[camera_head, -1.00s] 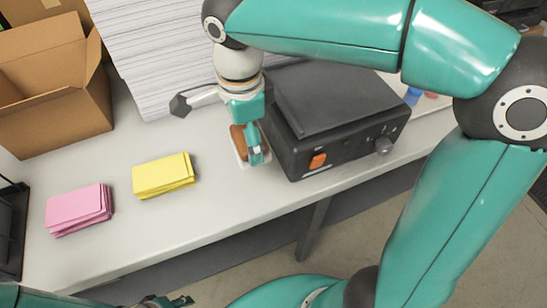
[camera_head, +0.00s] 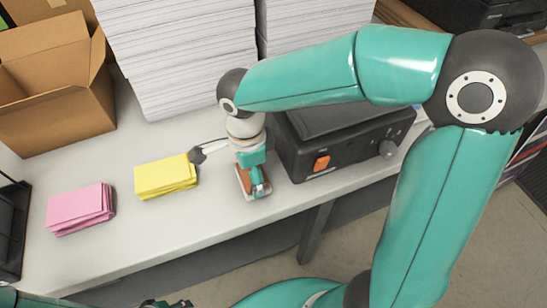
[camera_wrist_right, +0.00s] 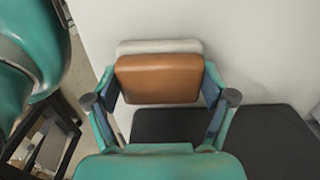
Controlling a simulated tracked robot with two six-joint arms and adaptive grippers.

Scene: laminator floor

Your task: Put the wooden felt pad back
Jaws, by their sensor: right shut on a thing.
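The wooden felt pad (camera_head: 241,179) is a brown block with a white felt layer, just left of the black laminator's front. My right gripper (camera_head: 262,187) is shut on it. In the right wrist view the pad (camera_wrist_right: 160,78) sits between the two fingers, its white felt (camera_wrist_right: 160,46) showing along the far edge. The pad is at or close above the table; I cannot tell whether it touches. My left gripper (camera_head: 167,303) is only partly in view at the bottom edge, and its jaws are unclear.
The black laminator (camera_head: 345,145) with an orange switch stands right of the pad. Yellow pads (camera_head: 165,176) and pink pads (camera_head: 80,208) lie to the left on the pale table (camera_head: 150,230). Paper stacks (camera_head: 180,60) and an open cardboard box (camera_head: 55,110) stand behind. The table front is clear.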

